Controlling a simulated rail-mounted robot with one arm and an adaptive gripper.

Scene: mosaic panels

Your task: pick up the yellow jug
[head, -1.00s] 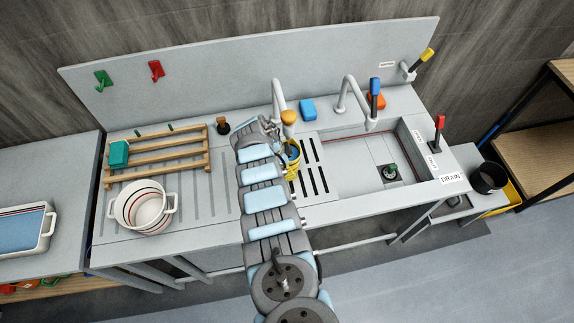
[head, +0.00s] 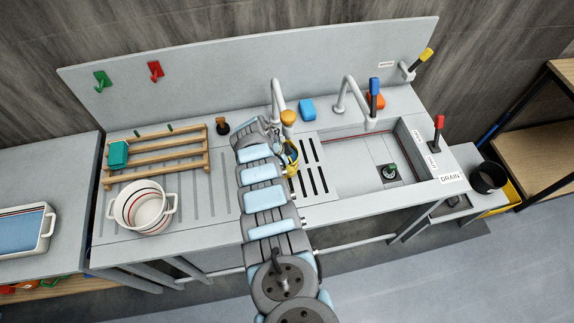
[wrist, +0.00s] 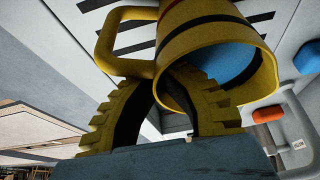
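The yellow jug (head: 290,158), with a dark band and blue inside, is at the sink unit's drainboard, partly hidden behind my arm in the head view. In the wrist view the jug (wrist: 205,30) fills the top middle, its mouth facing the lower right and its handle on the left. My gripper (wrist: 170,78) has yellow stepped fingers with dark pads. They converge at the jug, near where its handle joins the body, and look shut on it. The exact contact is partly hidden. I cannot tell whether the jug is clear of the drainboard. My gripper is mostly hidden in the head view.
Two grey taps (head: 355,100) stand behind the jug and the sink basin (head: 350,165). A blue block (head: 308,109) and an orange block (head: 376,101) lie at the back. A wooden rack (head: 160,160) and white pot (head: 143,207) stand left of my arm.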

